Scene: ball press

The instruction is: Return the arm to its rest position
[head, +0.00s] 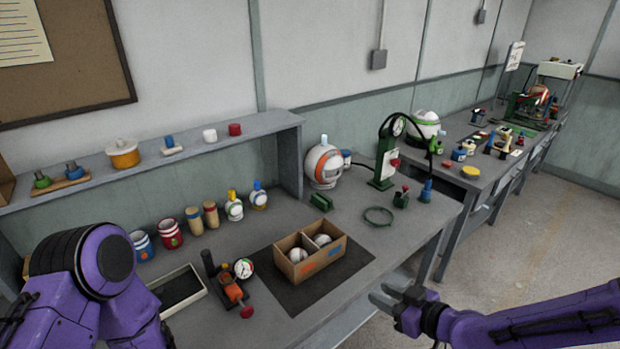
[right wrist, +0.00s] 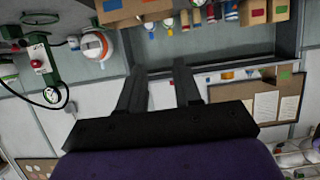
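My right arm comes in from the lower right of the head view, and its gripper (head: 380,298) hangs in front of the bench's front edge. In the right wrist view the two dark fingers (right wrist: 158,85) stand apart with nothing between them. My left arm bulks at the lower left of the head view, and I cannot see its gripper. A cardboard box (head: 318,266) with two pale balls, one per compartment, sits on a dark mat (head: 348,268). The green press with a gauge (head: 385,160) stands at the back of the bench.
A small orange-and-black gauge device (head: 232,290) and a tray (head: 162,283) lie left of the box. A white-and-orange round machine (head: 323,166) stands beside the press. A green ring (head: 378,216) lies on the bench. Open floor (head: 560,240) is at the right.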

